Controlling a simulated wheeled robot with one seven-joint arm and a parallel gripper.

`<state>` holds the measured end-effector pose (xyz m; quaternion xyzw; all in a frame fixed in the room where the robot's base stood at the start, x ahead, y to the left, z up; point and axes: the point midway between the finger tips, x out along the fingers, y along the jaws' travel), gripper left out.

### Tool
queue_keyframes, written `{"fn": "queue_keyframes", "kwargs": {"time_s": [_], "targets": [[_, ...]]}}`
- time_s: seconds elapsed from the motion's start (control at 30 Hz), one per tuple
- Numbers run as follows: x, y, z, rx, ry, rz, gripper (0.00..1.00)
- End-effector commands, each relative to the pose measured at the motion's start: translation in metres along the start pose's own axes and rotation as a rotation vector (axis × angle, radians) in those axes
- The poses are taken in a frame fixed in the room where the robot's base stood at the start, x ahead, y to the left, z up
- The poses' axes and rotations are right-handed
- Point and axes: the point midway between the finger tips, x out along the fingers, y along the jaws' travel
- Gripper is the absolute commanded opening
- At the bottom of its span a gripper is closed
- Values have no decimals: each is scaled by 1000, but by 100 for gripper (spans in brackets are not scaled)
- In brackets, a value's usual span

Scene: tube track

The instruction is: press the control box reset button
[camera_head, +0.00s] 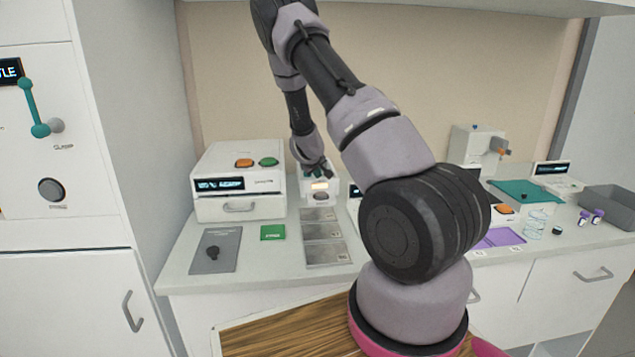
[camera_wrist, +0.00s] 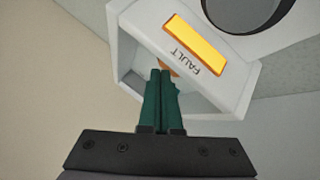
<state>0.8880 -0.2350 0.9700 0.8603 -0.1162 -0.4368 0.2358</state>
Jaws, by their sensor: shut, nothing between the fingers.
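The white control box (camera_wrist: 255,75) fills the upper right of the wrist view. It has a glowing orange panel (camera_wrist: 194,44), with the word FAULT beside it upside down. An orange part (camera_wrist: 173,66), perhaps the reset button, shows just past my fingertips and is mostly hidden by them. My gripper (camera_wrist: 161,73) is shut and empty, its green fingers together, pointing at the box's recessed side. I cannot tell whether the tips touch the orange part. In the head view, my gripper (camera_head: 318,171) is just above the small control box (camera_head: 331,190) at the back of the counter.
A white unit (camera_head: 235,208) with orange and green buttons stands left of the control box. Grey plates (camera_head: 325,254) lie on the counter in front. A grey pad (camera_head: 216,249) and a green card (camera_head: 272,232) lie front left. My arm hides part of the counter's middle.

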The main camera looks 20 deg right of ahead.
Motion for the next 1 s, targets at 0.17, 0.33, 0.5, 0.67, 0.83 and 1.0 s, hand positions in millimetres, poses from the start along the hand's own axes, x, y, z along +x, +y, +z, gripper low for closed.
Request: {"fn": "queue_keyframes", "kwargs": {"time_s": [0.17, 0.33, 0.5, 0.67, 0.83, 1.0], "targets": [[2, -1, 1, 0, 0, 0, 0], [3, -2, 2, -1, 0, 0, 0], [4, -3, 3, -1, 0, 0, 0], [6, -4, 4, -1, -1, 0, 0], [7, -5, 5, -1, -1, 0, 0], [6, -5, 5, 0, -1, 0, 0]]}}
